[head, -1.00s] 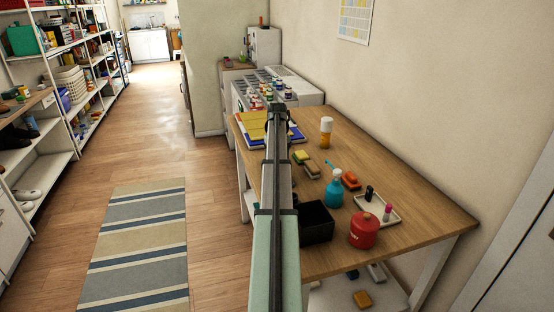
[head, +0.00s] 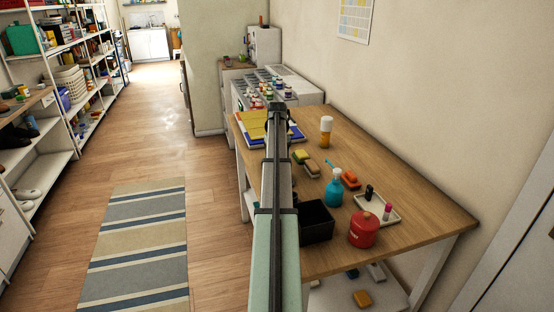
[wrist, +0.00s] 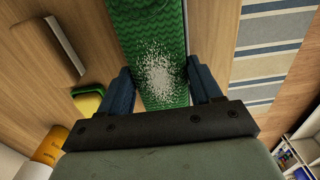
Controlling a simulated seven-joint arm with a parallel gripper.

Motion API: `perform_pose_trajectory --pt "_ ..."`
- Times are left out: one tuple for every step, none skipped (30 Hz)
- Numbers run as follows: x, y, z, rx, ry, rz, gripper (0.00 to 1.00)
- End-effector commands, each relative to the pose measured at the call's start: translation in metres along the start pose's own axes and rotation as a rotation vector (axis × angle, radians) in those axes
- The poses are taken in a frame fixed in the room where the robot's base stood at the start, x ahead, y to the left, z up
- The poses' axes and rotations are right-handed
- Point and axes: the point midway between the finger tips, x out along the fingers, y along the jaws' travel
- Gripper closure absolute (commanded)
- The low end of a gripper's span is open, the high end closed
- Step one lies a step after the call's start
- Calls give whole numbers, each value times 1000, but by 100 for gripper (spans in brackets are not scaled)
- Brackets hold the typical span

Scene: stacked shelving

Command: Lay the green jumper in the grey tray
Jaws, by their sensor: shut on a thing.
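The green jumper (wrist: 150,22) shows in the wrist view as a green knitted strip with a patch of white specks. It passes between the two blue fingers of my gripper (wrist: 160,75), which is shut on it. The strip runs out of the top of the wrist view, so its far end is not seen. In the head view my arm stretches over the wooden table, and it hides the fingers and the jumper. I cannot pick out a grey tray for certain. A small pale tray (head: 390,221) on the table holds a dark bottle and a pink-topped tube.
On the wooden table (head: 420,200) stand a black box (head: 316,232), a red canister (head: 364,230), a blue pump bottle (head: 334,190), an orange-labelled pill bottle (head: 326,132), brushes and a sponge. A striped rug (head: 140,240) lies left.

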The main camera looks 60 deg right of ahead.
Motion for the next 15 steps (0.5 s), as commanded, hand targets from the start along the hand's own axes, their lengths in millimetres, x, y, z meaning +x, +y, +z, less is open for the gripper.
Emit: perform_pose_trajectory --pt "0 0 0 0 0 0 67" --pt "0 0 0 0 0 0 35" --pt "0 0 0 0 0 0 31" --pt "0 0 0 0 0 0 28" --pt "0 0 0 0 0 0 25" --pt "0 0 0 0 0 0 22" --pt "0 0 0 0 0 0 19" --pt "0 0 0 0 0 0 16" --pt "0 0 0 0 0 0 12" --pt "0 0 0 0 0 0 9" --pt "0 0 0 0 0 0 6" --pt "0 0 0 0 0 0 6" --pt "0 0 0 0 0 0 6" --pt "0 0 0 0 0 0 6" --pt "0 0 0 0 0 0 6"
